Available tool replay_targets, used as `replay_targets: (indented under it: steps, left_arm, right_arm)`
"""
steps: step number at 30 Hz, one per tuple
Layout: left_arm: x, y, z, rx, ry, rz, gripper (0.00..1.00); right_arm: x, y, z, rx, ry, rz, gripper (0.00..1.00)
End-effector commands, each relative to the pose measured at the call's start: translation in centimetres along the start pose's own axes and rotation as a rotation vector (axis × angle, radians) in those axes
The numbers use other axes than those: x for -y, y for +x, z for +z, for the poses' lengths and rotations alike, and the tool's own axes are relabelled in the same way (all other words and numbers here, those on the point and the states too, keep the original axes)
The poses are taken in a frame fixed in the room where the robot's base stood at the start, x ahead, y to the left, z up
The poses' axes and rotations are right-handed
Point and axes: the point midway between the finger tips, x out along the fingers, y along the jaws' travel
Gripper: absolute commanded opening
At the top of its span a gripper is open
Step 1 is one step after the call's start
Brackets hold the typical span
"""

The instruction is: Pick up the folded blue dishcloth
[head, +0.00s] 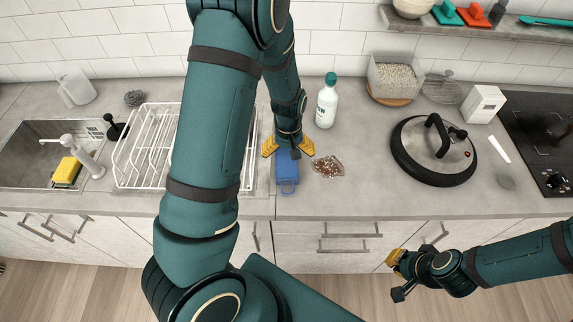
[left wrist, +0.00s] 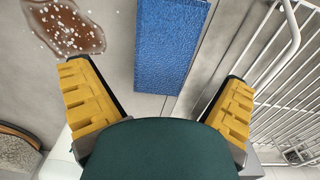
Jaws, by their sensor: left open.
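The folded blue dishcloth (head: 287,172) lies on the grey counter in front of my left gripper (head: 287,148) in the head view. My left gripper is open, with its yellow fingers apart and pointing down over the cloth's far end. In the left wrist view the cloth (left wrist: 172,45) is a blue textured strip between the lines of the two spread fingers (left wrist: 157,85), with nothing gripped. Whether the fingers reach the counter is unclear. My right gripper (head: 397,275) hangs in front of the cabinets, away from the cloth; its finger opening is unclear.
A white wire rack (head: 148,150) stands close left of the cloth, partly behind my left arm. A brown patch with white specks (head: 328,166) lies just right of it. A white bottle (head: 327,102) stands behind. A black-rimmed lidded pan (head: 434,150) is further right.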

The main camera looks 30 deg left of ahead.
Motion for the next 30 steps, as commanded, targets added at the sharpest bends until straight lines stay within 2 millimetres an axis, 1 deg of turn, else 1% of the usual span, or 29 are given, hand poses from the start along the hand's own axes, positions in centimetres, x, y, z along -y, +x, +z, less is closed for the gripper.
replay_targets:
  steps: [6, 9, 12, 18, 19, 20, 21, 23, 24, 30]
  left_arm:
    - [0.6, 3.2, 0.4, 0.004, -0.001, -0.003, 1.0]
    - [0.6, 4.3, 0.4, 0.003, -0.001, -0.002, 1.0]
    - [0.5, 4.7, 0.4, 0.003, -0.001, -0.001, 1.0]
    - [0.5, 4.7, 0.4, 0.001, 0.0, -0.001, 1.0]
    - [0.5, 4.7, 0.4, 0.001, 0.0, -0.001, 0.93]
    - [0.5, 4.7, 0.4, 0.001, 0.0, -0.001, 0.82]
    - [0.5, 4.7, 0.4, 0.001, 0.0, -0.001, 0.68]
    - [0.5, 4.7, 0.4, 0.001, 0.0, -0.001, 0.47]
    - [0.5, 4.7, 0.4, 0.001, 0.0, -0.001, 0.33]
    - [0.5, 4.7, 0.4, 0.001, 0.0, -0.001, 0.32]
  right_arm:
    - [0.0, 0.1, 0.0, 0.0, 0.0, 0.0, 0.0]
    - [0.0, 0.1, 0.0, 0.0, 0.0, 0.0, 0.0]
    - [0.0, 0.1, 0.0, 0.0, 0.0, 0.0, 0.0]
    - [0.0, 0.1, 0.0, 0.0, 0.0, 0.0, 0.0]
    - [0.0, 0.1, 0.0, 0.0, 0.0, 0.0, 0.0]
    - [0.0, 0.1, 0.0, 0.0, 0.0, 0.0, 0.0]
    - [0.0, 0.1, 0.0, 0.0, 0.0, 0.0, 0.0]
    - [0.0, 0.1, 0.0, 0.0, 0.0, 0.0, 0.0]
    - [0.0, 0.1, 0.0, 0.0, 0.0, 0.0, 0.0]
    - [0.0, 0.1, 0.0, 0.0, 0.0, 0.0, 0.0]
